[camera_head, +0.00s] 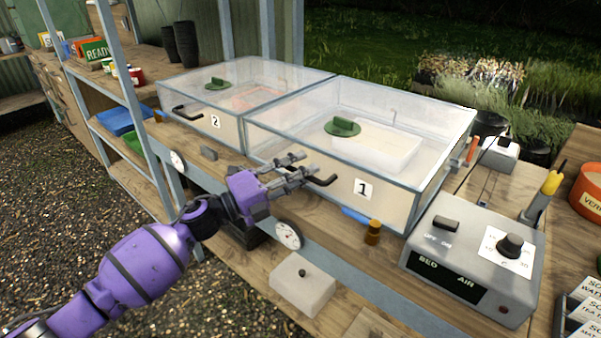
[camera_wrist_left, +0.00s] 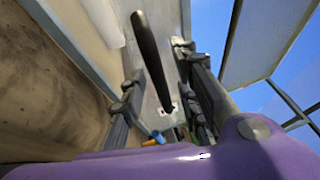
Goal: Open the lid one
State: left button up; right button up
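The clear box marked 1 (camera_head: 364,189) stands on the right of the bench, its transparent lid (camera_head: 405,108) lying flat and closed. A black bar handle (camera_head: 324,182) sticks out from its front edge. My left gripper (camera_head: 302,169) is at this handle, partly covering its left end. In the left wrist view the dark handle (camera_wrist_left: 152,55) runs between the two spread fingers (camera_wrist_left: 162,95), with gaps visible on both sides. The gripper looks open around it; contact cannot be told. My right gripper is in neither view.
A second clear box marked 2 (camera_head: 215,121) adjoins on the left. A green round vent (camera_head: 342,127) sits on lid one. A post (camera_head: 140,110) rises on the left.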

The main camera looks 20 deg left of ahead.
pick_arm(q)
jog(key=shift+c, duration=0.5)
grip_shut()
jog(key=shift+r, duration=0.1)
